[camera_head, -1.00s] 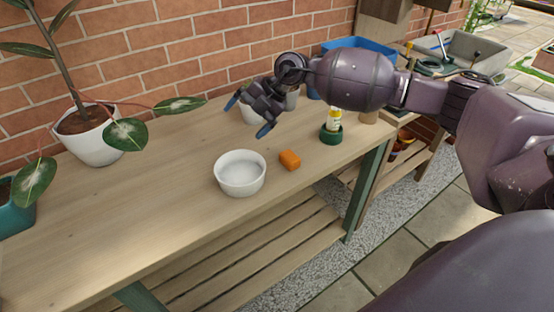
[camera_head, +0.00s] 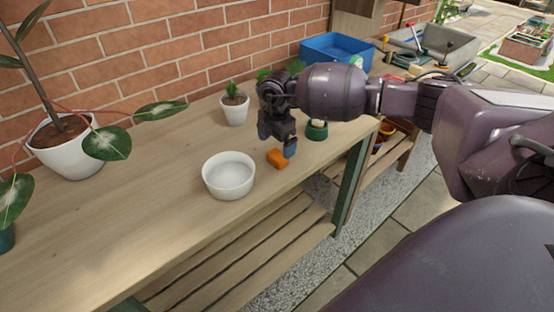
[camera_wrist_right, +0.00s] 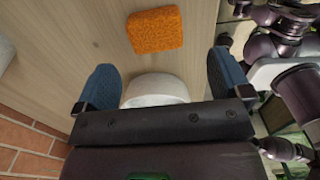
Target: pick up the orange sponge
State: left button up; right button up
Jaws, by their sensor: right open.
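The orange sponge (camera_head: 277,159) is a small block lying on the wooden table, just right of a white bowl (camera_head: 228,177). In the right wrist view the sponge (camera_wrist_right: 155,30) lies flat near the top middle, beyond the fingertips. My right gripper (camera_head: 277,139) points down just above and behind the sponge, with its blue-tipped fingers apart and nothing held. In the right wrist view my right gripper (camera_wrist_right: 163,78) has its two fingers spread wide, with a pale rounded shape partly hidden between them. My left gripper does not show.
A small white plant pot (camera_head: 235,110) stands behind the gripper. A green base (camera_head: 317,130) stands to the right of the sponge. A large white pot (camera_head: 68,152) with a leafy plant stands at left, near the brick wall.

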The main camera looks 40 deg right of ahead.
aim_at(278, 154)
notch_tip(278, 154, down, 2)
jog(key=shift+d, duration=0.1)
jog(key=f, duration=0.1)
jog(key=f+b, duration=0.1)
jog(key=f, duration=0.2)
jog(key=shift+w+d+f, duration=0.25)
jog(key=shift+d+f, duration=0.05)
jog(key=shift+r, duration=0.1)
jog(key=shift+c, duration=0.5)
jog(key=c, duration=0.9)
jog(key=shift+r, duration=0.5)
pick_arm(q)
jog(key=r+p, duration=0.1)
jog(key=p, duration=0.1)
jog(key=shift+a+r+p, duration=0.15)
jog(key=shift+p, duration=0.2)
pick_arm(e)
notch_tip(278, 154, up, 19)
